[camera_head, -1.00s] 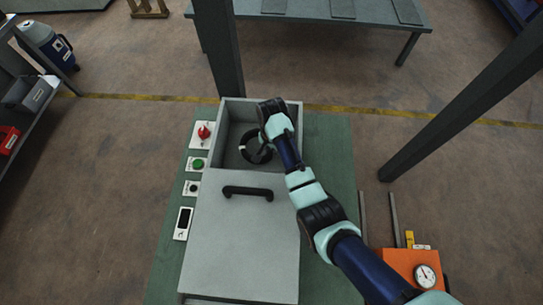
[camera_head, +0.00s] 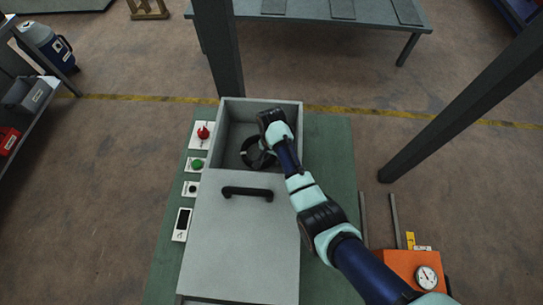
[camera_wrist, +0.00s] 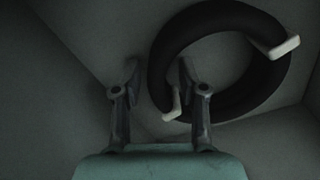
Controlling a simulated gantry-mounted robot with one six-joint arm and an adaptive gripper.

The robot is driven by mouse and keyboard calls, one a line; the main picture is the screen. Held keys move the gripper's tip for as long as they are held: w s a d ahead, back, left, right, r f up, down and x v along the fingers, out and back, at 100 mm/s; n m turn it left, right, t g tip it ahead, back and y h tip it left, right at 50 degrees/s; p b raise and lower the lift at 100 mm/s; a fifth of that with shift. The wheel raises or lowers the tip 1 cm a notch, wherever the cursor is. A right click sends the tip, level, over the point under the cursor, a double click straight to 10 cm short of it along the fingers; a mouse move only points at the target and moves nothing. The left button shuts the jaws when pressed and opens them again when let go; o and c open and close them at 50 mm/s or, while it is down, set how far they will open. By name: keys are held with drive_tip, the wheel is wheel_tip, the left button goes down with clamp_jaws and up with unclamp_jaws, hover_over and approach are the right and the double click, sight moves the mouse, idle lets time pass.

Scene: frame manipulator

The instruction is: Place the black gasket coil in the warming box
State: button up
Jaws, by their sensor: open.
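The black gasket coil (camera_head: 246,159), a thick ring with pale clips, is inside the open part of the grey warming box (camera_head: 223,130). It also shows in the wrist view, where the coil (camera_wrist: 222,14) appears to lie flat on the box floor. In the head view my wrist reaches into the box from the right and covers part of the coil; the fingertips are hard to make out.
The box's grey lid (camera_head: 245,240) with a black handle (camera_head: 247,191) lies toward the front, leaving the back part open. A red knob (camera_head: 203,132) and green button (camera_head: 197,164) are left of it. An orange device with a gauge (camera_head: 427,277) stands at lower right.

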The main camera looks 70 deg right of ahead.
wheel_tip(320, 180, up, 12)
drive_tip(key=p, duration=0.2)
idle(0.4)
drive_tip(key=w+a+r+n+t+h, duration=0.1)
drive_tip(key=w+a+r+n+t, duration=0.1)
drive_tip(key=w+a, duration=0.3)
drive_tip(key=w+a+r+n+t, duration=0.1)
drive_tip(key=w+a+r+n, duration=0.1)
drive_tip(key=w+a+n, duration=0.2)
drive_tip(key=w+a+r+n+t+h, duration=0.1)
drive_tip(key=w+a+r+n+t, duration=0.1)
drive_tip(key=a, duration=0.8)
drive_tip(key=shift+w+r+n+t+h, duration=0.2)
drive_tip(key=shift+w+n, duration=0.3)
drive_tip(key=shift+w, duration=0.4)
drive_tip(key=shift+w+r+n+t+h, duration=0.1)
drive_tip(key=shift+w+r+n, duration=0.3)
drive_tip(key=shift+w, duration=0.5)
drive_tip(key=s+a+r+n+t+y, duration=0.1)
drive_tip(key=a+r+n+t, duration=0.2)
drive_tip(key=a, duration=0.8)
drive_tip(key=s+a+r+n+t+y, duration=0.1)
drive_tip(key=a+r+n+t, duration=0.3)
drive_tip(key=a+r+n, duration=0.3)
drive_tip(key=a+r, duration=0.3)
drive_tip(key=a, duration=0.1)
drive_tip(key=shift+s+r+y, duration=0.15)
drive_tip(key=shift+y, duration=0.15)
